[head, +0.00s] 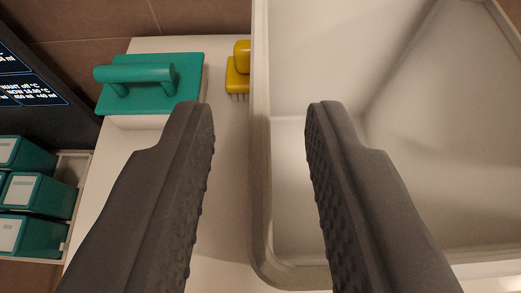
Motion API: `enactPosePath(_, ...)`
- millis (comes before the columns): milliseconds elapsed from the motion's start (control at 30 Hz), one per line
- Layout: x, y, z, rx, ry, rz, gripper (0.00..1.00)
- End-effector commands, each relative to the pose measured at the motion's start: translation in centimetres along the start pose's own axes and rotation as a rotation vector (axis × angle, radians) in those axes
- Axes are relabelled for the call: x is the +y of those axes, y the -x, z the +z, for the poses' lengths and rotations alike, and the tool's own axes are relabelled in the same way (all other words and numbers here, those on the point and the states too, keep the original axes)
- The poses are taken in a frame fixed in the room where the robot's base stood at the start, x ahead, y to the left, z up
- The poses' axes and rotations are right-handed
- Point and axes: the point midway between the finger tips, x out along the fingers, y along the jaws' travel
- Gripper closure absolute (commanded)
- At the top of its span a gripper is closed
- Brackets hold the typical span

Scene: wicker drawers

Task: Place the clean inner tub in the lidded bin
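A pale off-white open tub (260,205) fills the right side of the view. I see down into it, and it looks empty. The tub's left wall and rim lie between the fingers in the picture. The left finger shows outside the tub, the right finger over its inside. Gaps show between the rim and both fingers. I see no lidded bin.
The tub stands on a white surface (225,170). A teal-handled block or brush (150,85) and a yellow brush (238,75) lie to its left. At far left are a dark screen (30,85) and several teal boxes (35,195) on a lower shelf. A brown tiled surface lies behind.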

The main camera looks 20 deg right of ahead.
Motion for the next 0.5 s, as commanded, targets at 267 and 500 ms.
enactPosePath(267, -0.1, 3.8, 0.0, 0.002, -0.001, -0.001, 0.71)
enactPosePath(500, 0.0, 6.5, 0.1, -0.001, 0.001, 0.0, 0.71)
